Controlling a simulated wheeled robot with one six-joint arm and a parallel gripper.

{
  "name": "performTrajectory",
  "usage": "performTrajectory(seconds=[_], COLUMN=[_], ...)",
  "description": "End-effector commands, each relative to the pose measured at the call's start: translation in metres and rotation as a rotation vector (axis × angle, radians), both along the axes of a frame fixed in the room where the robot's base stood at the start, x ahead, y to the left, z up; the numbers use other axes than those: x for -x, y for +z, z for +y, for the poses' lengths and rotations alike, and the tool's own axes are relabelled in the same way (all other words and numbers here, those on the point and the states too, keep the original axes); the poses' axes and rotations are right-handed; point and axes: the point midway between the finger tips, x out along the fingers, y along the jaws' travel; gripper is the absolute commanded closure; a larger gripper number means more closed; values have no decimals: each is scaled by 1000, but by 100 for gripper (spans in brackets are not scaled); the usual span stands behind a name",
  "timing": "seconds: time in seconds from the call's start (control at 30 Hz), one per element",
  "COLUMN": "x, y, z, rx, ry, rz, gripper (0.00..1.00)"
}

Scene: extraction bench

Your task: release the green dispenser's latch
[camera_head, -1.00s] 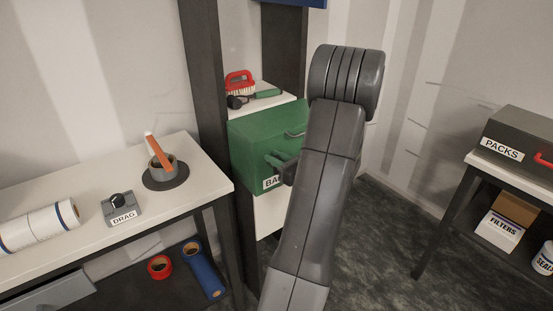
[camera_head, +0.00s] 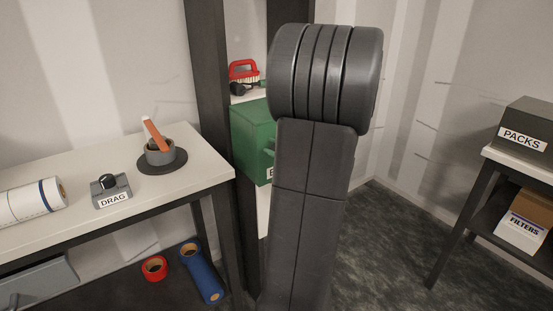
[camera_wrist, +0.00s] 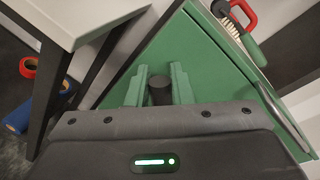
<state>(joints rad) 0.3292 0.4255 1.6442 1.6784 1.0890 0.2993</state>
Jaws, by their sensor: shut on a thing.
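The green dispenser (camera_head: 252,138) is a green box behind the near post, left of my arm. My arm hides its right part and most of its label. In the wrist view its green face (camera_wrist: 205,60) fills the middle, with a grey bar handle (camera_wrist: 282,118) at the right. A short dark round knob (camera_wrist: 160,90), which seems to be the latch, stands out from this face. My gripper (camera_wrist: 158,88) has two green fingers, one on each side of the knob, and is shut on it. In the head view my arm mostly hides the gripper.
A dark post (camera_head: 215,130) stands left of the dispenser. A PACKS box (camera_head: 525,130) is at right.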

Motion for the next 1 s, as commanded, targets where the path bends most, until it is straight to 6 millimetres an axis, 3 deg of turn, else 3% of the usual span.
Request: performTrajectory(seconds=[0.03,0.6,1.0], x=[1,6,6], y=[-9,-25,-27], z=[2,8,8], rx=[36,453,615], ry=[2,0,0], rz=[-30,-331,-446], gripper=[100,100,100])
